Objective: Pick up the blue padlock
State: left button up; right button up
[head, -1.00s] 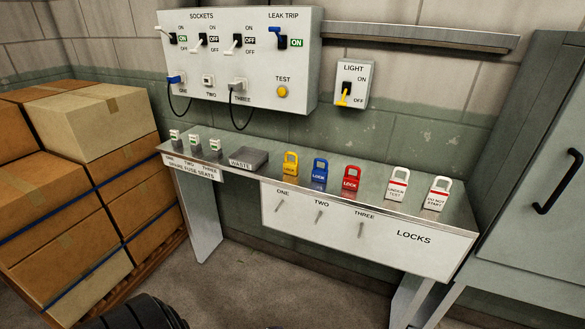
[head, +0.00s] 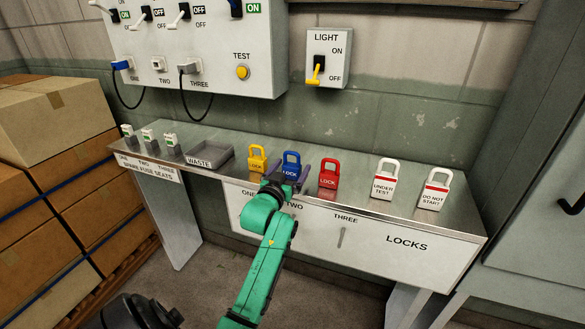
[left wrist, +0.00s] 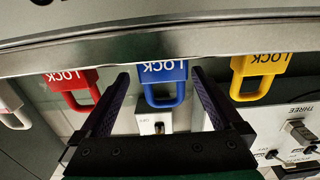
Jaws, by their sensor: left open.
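The blue padlock (head: 291,164) stands upright on the metal shelf (head: 340,185), between the yellow padlock (head: 257,159) and the red padlock (head: 328,179). My left gripper (head: 285,176) is open at the shelf's front edge, right in front of the blue padlock, and partly covers its lower part. In the left wrist view the blue padlock (left wrist: 163,82) shows upside down between the two open fingers (left wrist: 160,76), apart from both. The red padlock (left wrist: 68,85) and the yellow padlock (left wrist: 257,75) lie outside the fingers there. My right gripper is not in view.
Two white tagged padlocks, UNDER TEST (head: 384,180) and DO NOT START (head: 433,190), stand to the right. A grey waste tray (head: 209,155) and several small fuse blocks are to the left. The socket panel (head: 215,60) and light switch (head: 322,62) are on the wall behind.

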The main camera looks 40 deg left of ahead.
aim_at(293, 163)
pick_arm(q)
jog(key=x, duration=0.4)
jog(key=shift+w+a, duration=0.3)
jog(key=shift+a, duration=0.1)
jog(key=shift+s, duration=0.1)
jog(key=shift+c, duration=0.9)
jog(key=c, duration=1.2)
notch_tip(293, 163, up, 20)
jog(key=shift+p, duration=0.3)
jog(key=shift+c, duration=0.2)
